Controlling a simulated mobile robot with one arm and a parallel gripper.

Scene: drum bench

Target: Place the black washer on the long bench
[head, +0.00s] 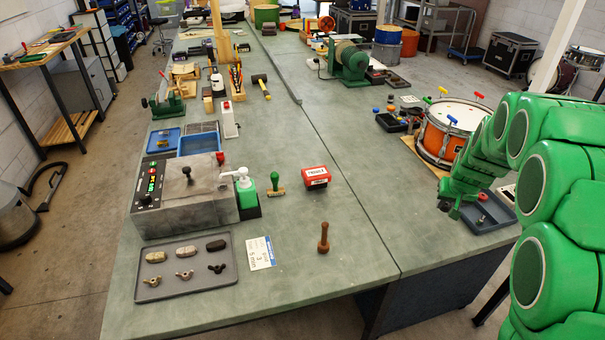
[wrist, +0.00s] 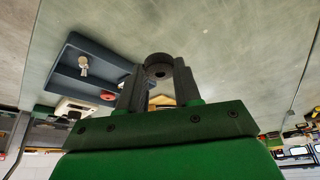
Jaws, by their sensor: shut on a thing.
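My gripper (head: 455,212) hangs low over the near right part of the green-grey bench, just left of a dark tray (head: 503,221). In the wrist view, my gripper (wrist: 158,82) is shut on the black washer (wrist: 158,61), a dark ring with a hole held between the fingertips. The washer is too small to make out in the head view. Green-grey bench top fills much of the wrist view around it; I cannot tell whether it touches the surface. The long bench (head: 310,235) runs away from me, with a seam dividing it from the right-hand section.
The dark tray holds a pale metal piece (wrist: 84,66) and a red ring (wrist: 107,96). An orange drum (head: 433,145) stands behind my gripper. A wooden peg (head: 323,239), a red box (head: 316,177) and a green-handled stamp (head: 276,184) stand left. Bench around the seam is clear.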

